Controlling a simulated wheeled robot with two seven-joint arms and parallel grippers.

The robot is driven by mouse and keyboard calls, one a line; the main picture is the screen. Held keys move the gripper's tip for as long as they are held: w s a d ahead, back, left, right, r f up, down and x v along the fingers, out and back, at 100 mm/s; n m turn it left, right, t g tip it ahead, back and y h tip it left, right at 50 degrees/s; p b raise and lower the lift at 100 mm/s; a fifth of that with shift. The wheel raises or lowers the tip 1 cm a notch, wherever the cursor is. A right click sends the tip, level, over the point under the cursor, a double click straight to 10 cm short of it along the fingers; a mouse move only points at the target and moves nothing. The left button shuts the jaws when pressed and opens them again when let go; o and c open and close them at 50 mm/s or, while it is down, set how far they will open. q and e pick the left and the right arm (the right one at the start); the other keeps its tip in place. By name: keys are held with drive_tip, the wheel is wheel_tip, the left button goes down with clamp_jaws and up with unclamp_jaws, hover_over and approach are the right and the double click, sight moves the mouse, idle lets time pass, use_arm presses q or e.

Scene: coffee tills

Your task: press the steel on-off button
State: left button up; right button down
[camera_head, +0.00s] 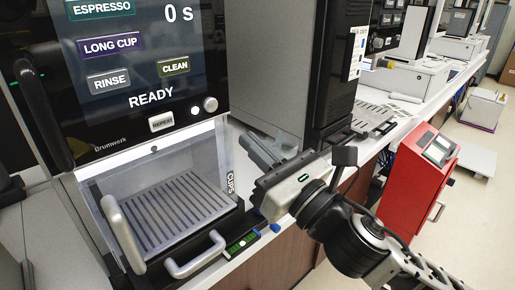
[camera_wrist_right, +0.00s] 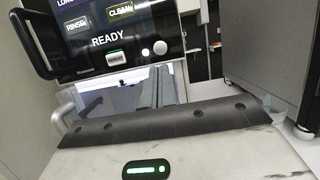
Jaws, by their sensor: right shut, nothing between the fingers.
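The steel on-off button (camera_head: 210,104) is a small round silver knob at the lower right of the coffee machine's black front panel (camera_head: 130,120). It also shows in the right wrist view (camera_wrist_right: 160,47), beside a small white light. My right gripper (camera_head: 258,150) is shut and empty. Its fingers point up and left, below and to the right of the button, with a visible gap between in the head view. The button is unobstructed in both views. My left gripper is not in view.
A white light (camera_head: 195,111) and a REPEAT key (camera_head: 161,122) sit left of the button. Below are a clear guard, a drip grate (camera_head: 175,208) and a pale handle (camera_head: 195,255). A dark vertical handle (camera_head: 42,115) stands at left. A grey cabinet (camera_head: 270,70) stands right.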

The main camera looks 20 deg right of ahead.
sight(213, 106)
drive_tip(key=p+x, duration=0.2)
drive_tip(key=x, duration=0.4)
drive_tip(key=shift+w+r+p, duration=0.15)
drive_tip(key=shift+r+p, duration=0.05)
drive_tip(key=shift+p, duration=0.15)
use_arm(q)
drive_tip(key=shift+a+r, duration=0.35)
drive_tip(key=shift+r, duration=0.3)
use_arm(e)
drive_tip(key=shift+w+a, duration=0.3)
drive_tip(key=shift+w, duration=0.4)
use_arm(q)
drive_tip(key=shift+p, duration=0.3)
use_arm(e)
drive_tip(key=shift+w, duration=0.1)
